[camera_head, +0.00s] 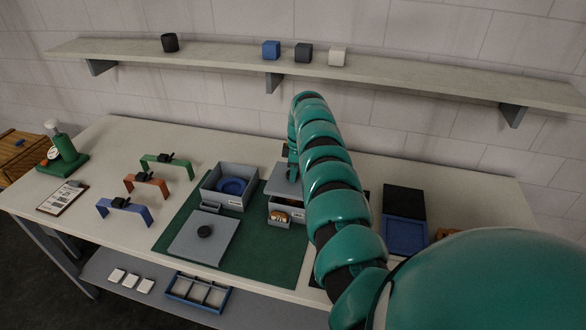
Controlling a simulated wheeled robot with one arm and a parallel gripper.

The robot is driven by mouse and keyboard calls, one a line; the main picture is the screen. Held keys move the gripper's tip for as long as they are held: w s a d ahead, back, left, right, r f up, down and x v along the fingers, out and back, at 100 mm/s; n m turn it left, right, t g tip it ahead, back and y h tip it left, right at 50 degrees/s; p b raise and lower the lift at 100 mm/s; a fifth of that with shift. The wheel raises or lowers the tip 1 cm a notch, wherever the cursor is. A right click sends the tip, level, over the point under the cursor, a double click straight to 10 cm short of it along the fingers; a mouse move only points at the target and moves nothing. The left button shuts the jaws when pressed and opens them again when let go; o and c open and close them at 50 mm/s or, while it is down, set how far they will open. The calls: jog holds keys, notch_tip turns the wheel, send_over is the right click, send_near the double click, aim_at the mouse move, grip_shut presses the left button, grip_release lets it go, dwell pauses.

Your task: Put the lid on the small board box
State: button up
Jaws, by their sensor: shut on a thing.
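The small grey board box (273,205) stands on the green mat, with a pale label and an orange-brown item showing at its front. A small grey lid (281,181) is over its back part; whether it touches the box I cannot tell. My gripper (292,166) points down at this lid and is shut on it; the fingers are mostly hidden by my arm. A larger open grey box (211,192) stands to the left with a blue ring (232,186) inside. A larger grey lid (197,246) with a black knob lies flat in front.
The green mat (262,262) is clear at its front right. Blue, orange and green handled frames (145,184) stand left, with a clipboard (62,198) and a green device. Black and blue trays (404,234) are right. A wall shelf (220,56) with small blocks hangs behind.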

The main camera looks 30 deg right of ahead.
jog(key=shift+f+b, duration=1.85)
jog(key=shift+f, duration=0.7)
jog(key=shift+s+d+r+p, duration=0.1)
jog(key=shift+r+p, duration=0.05)
jog(key=shift+p, duration=0.15)
jog(key=shift+f+b, duration=0.55)
jog(key=shift+b, duration=0.45)
dwell(0.4)
dwell(0.4)
jog(key=o, duration=1.1)
jog(key=shift+r, duration=0.1)
